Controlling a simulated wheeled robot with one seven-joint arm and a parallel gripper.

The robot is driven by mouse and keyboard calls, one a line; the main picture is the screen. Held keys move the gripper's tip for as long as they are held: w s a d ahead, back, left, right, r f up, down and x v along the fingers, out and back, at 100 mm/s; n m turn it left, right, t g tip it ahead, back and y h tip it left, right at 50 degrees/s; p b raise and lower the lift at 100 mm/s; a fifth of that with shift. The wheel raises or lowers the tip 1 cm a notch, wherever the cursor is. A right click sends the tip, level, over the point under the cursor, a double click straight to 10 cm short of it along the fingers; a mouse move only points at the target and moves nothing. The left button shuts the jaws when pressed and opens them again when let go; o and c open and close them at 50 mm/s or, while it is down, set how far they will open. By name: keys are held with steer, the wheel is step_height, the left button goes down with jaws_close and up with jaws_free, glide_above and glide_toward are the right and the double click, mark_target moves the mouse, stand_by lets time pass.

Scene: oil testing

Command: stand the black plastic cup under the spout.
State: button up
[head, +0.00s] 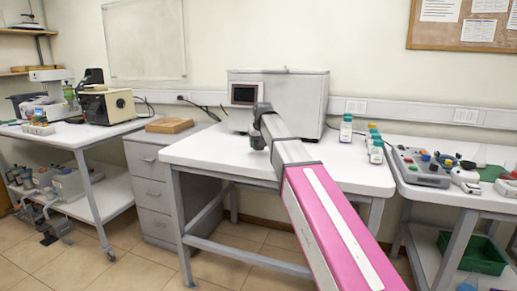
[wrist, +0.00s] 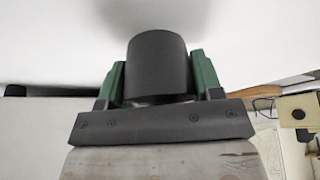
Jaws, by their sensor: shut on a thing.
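The black plastic cup (wrist: 157,62) fills the middle of the wrist view, between the two green finger pads of my gripper (wrist: 158,85). The pads press on it from both sides. In the head view my arm reaches over the middle table, and my gripper (head: 257,138) is small and dark in front of the white machine (head: 290,100) with a small dark screen. I cannot tell the cup apart from the gripper there. The spout cannot be made out in either view; my arm covers part of the machine's front.
The white middle table (head: 205,152) is clear left of my gripper. Several small bottles, one of them set apart (head: 346,128), stand at its right. A wooden board (head: 169,125) lies on the drawer cabinet. A beige device (head: 107,105) stands on the left table.

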steer(key=shift+f, duration=1.1)
steer(key=shift+f, duration=0.15)
steer(key=o, duration=0.9)
